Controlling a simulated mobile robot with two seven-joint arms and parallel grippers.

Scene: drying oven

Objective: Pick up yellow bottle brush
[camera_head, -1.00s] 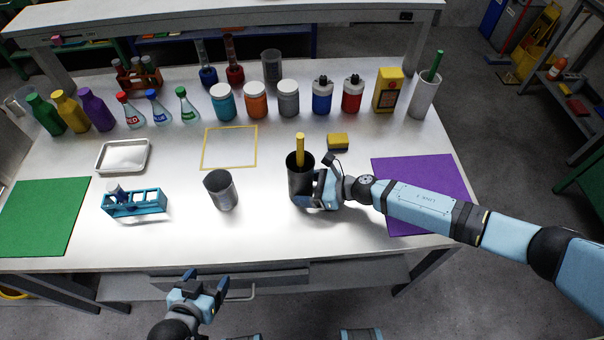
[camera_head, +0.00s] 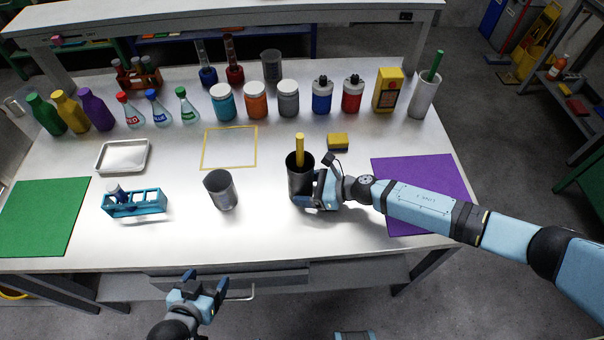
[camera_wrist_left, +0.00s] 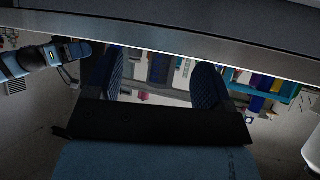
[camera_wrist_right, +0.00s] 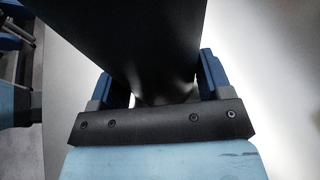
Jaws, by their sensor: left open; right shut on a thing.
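The yellow bottle brush (camera_head: 300,149) stands upright in a dark cylindrical holder (camera_head: 297,178) on the white table; only its yellow handle shows above the rim. My right gripper (camera_head: 318,192) is shut on the dark holder, low on its right side. In the right wrist view the holder (camera_wrist_right: 130,40) is a dark wall between the two fingers, and the brush is out of sight. My left gripper (camera_head: 205,285) is open and empty in front of the table's front edge. The left wrist view shows its two blue fingers apart below the table edge.
A grey metal cup (camera_head: 221,190) stands left of the holder, and a yellow sponge (camera_head: 338,141) lies behind it. A purple mat (camera_head: 425,180) is at right under my right arm. Several bottles and jars line the back. A blue rack (camera_head: 135,204) stands at left.

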